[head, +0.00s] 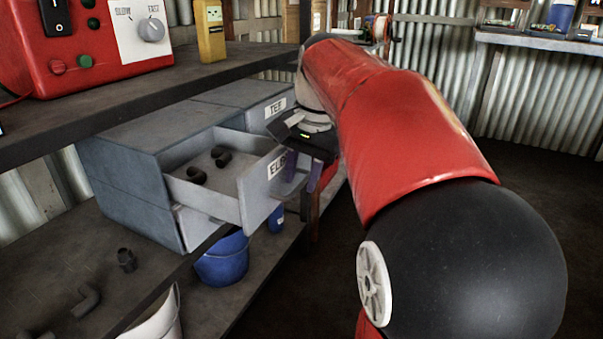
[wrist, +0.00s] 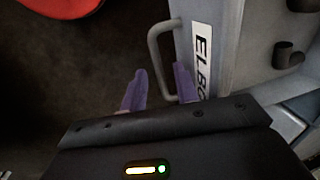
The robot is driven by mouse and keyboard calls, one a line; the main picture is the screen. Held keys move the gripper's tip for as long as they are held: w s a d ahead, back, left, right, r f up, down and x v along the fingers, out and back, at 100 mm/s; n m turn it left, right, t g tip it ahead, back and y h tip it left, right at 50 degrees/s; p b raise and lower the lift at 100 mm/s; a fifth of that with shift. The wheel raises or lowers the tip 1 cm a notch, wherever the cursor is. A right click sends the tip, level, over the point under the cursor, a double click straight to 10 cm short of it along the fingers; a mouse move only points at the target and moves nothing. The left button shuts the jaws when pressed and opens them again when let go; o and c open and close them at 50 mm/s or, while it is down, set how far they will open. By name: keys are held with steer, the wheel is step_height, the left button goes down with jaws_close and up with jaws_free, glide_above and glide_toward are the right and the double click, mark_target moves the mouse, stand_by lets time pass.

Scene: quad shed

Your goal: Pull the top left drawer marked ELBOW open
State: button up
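The drawer marked ELBOW (head: 256,205) stands well out of its grey cabinet (head: 125,190), and its inside shows. Dark pipe elbows (head: 197,175) lie in it. Its ELBOW label (wrist: 202,55) and grey loop handle (wrist: 153,55) show in the wrist view. My gripper (head: 303,182) is at the drawer front, partly hiding the label in the head view. In the wrist view the two purple fingers of my gripper (wrist: 160,80) are apart, one on each side of the handle bar, with gaps visible. The handle is hidden in the head view.
A closed drawer marked TEE (head: 277,107) is beyond the open one. A shelf (head: 180,75) with a red control box (head: 85,45) runs above the cabinet. A blue bucket (head: 222,262) stands below. Dark floor (head: 530,170) is clear on the right.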

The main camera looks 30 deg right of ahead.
step_height(320, 180, up, 8)
steer(key=s+p, duration=0.1)
steer(key=p, duration=0.1)
steer(key=shift+d+f, duration=0.15)
steer(key=shift+d, duration=0.25)
steer(key=shift+s, duration=0.1)
stand_by(0.3)
steer(key=s+a+f+n+t+p, duration=0.1)
steer(key=s+a+f+n+t, duration=0.1)
steer(key=s+a+f+n, duration=0.3)
steer(key=s+a+f+n+t+h+p, duration=0.1)
steer(key=s+a+f+n+t+p, duration=0.1)
steer(key=s+a+f+n, duration=0.3)
steer(key=s+a+f, duration=0.1)
steer(key=s+f, duration=0.3)
steer(key=f, duration=0.1)
steer(key=shift+n+p, duration=0.3)
